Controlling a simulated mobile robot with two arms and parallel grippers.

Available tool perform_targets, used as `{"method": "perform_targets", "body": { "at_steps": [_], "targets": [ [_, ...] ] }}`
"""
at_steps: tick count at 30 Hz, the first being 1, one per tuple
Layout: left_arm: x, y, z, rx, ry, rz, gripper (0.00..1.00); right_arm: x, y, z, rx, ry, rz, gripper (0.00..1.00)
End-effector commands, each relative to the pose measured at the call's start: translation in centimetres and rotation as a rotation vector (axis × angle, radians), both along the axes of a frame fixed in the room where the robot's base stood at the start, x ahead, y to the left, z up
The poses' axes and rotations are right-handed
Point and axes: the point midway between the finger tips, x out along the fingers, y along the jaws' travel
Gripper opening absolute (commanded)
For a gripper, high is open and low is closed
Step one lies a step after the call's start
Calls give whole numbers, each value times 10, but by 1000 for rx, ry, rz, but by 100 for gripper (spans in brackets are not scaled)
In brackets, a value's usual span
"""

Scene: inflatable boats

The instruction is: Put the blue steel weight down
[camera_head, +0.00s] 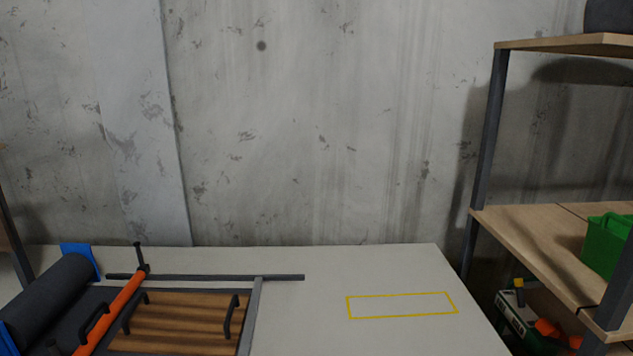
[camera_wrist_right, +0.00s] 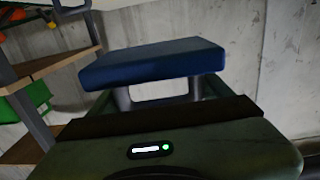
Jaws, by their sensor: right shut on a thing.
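The blue steel weight (camera_wrist_right: 155,62) is a flat blue block in the right wrist view. My right gripper (camera_wrist_right: 158,90) is shut on it, with its two fingers reaching to the block's underside as seen here. The block is in front of a grey wall in this view, and no surface touching it is seen. The head view shows neither the weight nor my grippers. A pale table (camera_head: 320,262) in the head view carries a yellow rectangle outline (camera_head: 402,318) on its right part, and the outline is empty. My left gripper is in neither view.
On the table's left are a dark roll (camera_head: 45,300) with blue ends, an orange bar (camera_head: 112,308) and a slatted wooden board (camera_head: 180,318) with black handles. A shelf (camera_head: 540,240) with a green bin (camera_head: 605,245) stands at right. The table around the outline is clear.

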Motion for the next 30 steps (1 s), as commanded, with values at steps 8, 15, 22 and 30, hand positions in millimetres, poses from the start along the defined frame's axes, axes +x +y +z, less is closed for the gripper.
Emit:
{"method": "perform_targets", "body": {
  "at_steps": [8, 15, 22, 30],
  "targets": [
    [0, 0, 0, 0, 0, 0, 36, -27, 0, -3, -1, -10, 0, 7],
    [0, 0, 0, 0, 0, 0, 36, -28, 0, -3, 0, -11, 1, 7],
    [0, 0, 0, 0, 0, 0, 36, -16, 1, -4, 2, -15, 2, 7],
    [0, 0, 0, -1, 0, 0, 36, 54, 7, 0, 12, -23, 14, 7]
  ]
}}
